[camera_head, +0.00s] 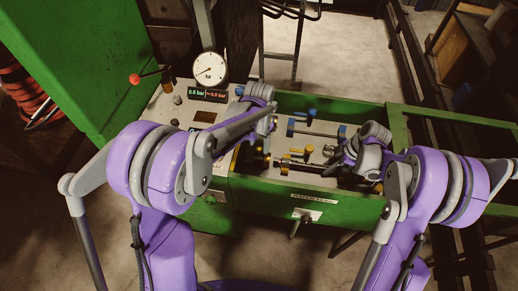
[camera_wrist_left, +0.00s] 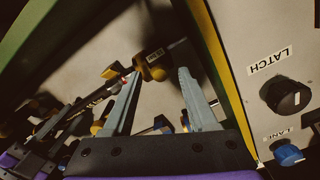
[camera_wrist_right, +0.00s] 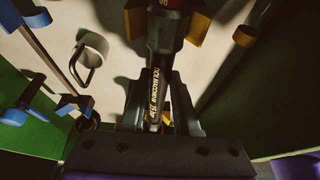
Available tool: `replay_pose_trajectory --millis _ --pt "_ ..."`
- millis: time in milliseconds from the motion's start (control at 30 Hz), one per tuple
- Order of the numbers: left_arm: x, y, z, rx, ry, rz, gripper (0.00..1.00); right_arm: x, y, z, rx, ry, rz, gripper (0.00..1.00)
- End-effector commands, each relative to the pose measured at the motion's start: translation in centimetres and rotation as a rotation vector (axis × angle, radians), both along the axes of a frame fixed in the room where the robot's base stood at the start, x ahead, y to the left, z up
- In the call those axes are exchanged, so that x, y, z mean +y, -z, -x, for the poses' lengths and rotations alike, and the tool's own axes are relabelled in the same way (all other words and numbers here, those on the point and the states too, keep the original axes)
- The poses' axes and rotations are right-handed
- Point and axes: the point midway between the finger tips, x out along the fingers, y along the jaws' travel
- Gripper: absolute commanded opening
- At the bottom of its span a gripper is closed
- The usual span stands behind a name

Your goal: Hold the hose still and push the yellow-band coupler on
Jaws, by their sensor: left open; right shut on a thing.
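My right gripper (camera_wrist_right: 155,105) is shut on the black hose (camera_wrist_right: 161,62), which has pale printed lettering and runs away from the fingers to a dark fitting with red near a yellow holder (camera_wrist_right: 196,28). In the head view the hose (camera_head: 298,165) lies in the bench tray, and my right gripper (camera_head: 343,158) is at its right end. My left gripper (camera_wrist_left: 157,88) is open. The yellow-band coupler (camera_wrist_left: 154,66), dark with a small label, shows near its fingertips; whether they touch it I cannot tell. In the head view the left gripper (camera_head: 268,122) hides part of it.
A gauge (camera_head: 209,68) and a display (camera_head: 208,95) stand on the panel left of the tray. Blue holders carry another rod (camera_head: 316,133) behind the hose. A LATCH knob (camera_wrist_left: 286,95) is beside my left gripper. The green bench front (camera_head: 265,194) borders the tray.

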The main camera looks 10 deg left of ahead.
Motion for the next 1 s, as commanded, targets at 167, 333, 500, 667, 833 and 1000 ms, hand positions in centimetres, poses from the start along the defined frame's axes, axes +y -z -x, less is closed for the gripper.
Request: replay_pose_trajectory --millis 167,333,500,667,833,1000 --pt "0.0 2.4 0.0 0.000 0.000 0.000 0.58 0.0 0.0 0.0 0.000 0.000 0.000 0.00" --pt "0.0 3.3 0.0 0.000 0.000 0.000 0.58 0.0 0.0 0.0 0.000 0.000 0.000 0.00" --pt "0.0 3.4 0.0 0.000 -0.001 0.000 0.58 0.0 0.0 0.0 0.000 0.000 0.000 0.00" --pt "0.0 3.4 0.0 0.000 0.000 0.000 0.46 0.0 0.0 0.0 0.000 0.000 0.000 0.00" --pt "0.0 3.4 0.0 0.000 -0.001 0.000 0.15 0.0 0.0 0.0 0.000 0.000 0.000 0.00" --pt "0.0 3.3 0.0 0.000 -0.001 0.000 0.00 0.0 0.0 0.0 0.000 0.000 0.000 0.00"
